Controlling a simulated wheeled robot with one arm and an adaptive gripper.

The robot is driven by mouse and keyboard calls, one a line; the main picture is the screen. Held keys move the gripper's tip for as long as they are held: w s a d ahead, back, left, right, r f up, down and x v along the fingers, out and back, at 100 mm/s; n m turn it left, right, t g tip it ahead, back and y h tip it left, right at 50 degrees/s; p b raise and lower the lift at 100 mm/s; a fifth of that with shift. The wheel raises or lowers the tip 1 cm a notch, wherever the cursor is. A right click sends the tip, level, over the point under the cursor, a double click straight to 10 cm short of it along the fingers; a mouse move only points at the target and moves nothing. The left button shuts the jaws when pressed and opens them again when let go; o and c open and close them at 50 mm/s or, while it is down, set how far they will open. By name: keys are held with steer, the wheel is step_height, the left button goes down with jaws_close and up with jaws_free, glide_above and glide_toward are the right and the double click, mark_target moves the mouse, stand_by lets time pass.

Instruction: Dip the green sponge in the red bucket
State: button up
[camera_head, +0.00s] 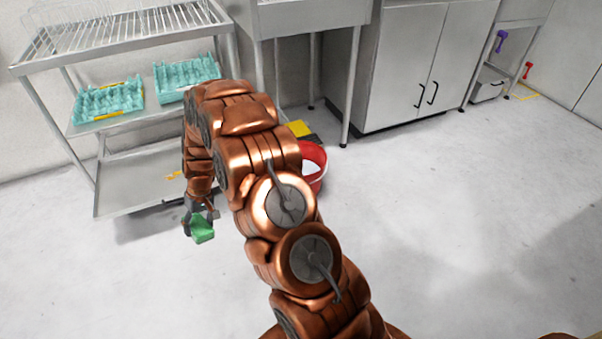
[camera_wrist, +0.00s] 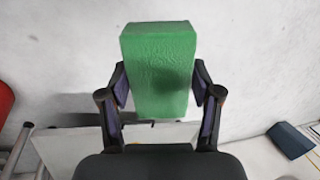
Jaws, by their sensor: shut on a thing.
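The green sponge (camera_head: 202,229) is at the end of my arm, at the left of the head view, in front of the metal rack. In the wrist view the sponge (camera_wrist: 158,75) stands between the two dark fingers. My gripper (camera_head: 200,214) is shut on the sponge, which also shows between the fingertips (camera_wrist: 160,90) in the wrist view. The red bucket (camera_head: 314,168) stands on the floor to the right of the gripper in the head view, partly hidden behind my arm. Its pale inside shows at the top.
A metal rack (camera_head: 141,192) with teal egg trays (camera_head: 108,100) on its middle shelf stands at the left. A yellow and black object (camera_head: 300,130) lies behind the bucket. Grey cabinets (camera_head: 410,67) stand at the back. The floor (camera_head: 460,220) at the right is clear.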

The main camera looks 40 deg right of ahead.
step_height(320, 180, down, 15)
steer(key=b, duration=0.5)
stand_by(1.4)
steer(key=shift+r, duration=0.1)
stand_by(1.9)
step_height(320, 180, up, 4)
steer(key=shift+f+p, duration=0.1)
steer(key=shift+p, duration=0.5)
stand_by(0.8)
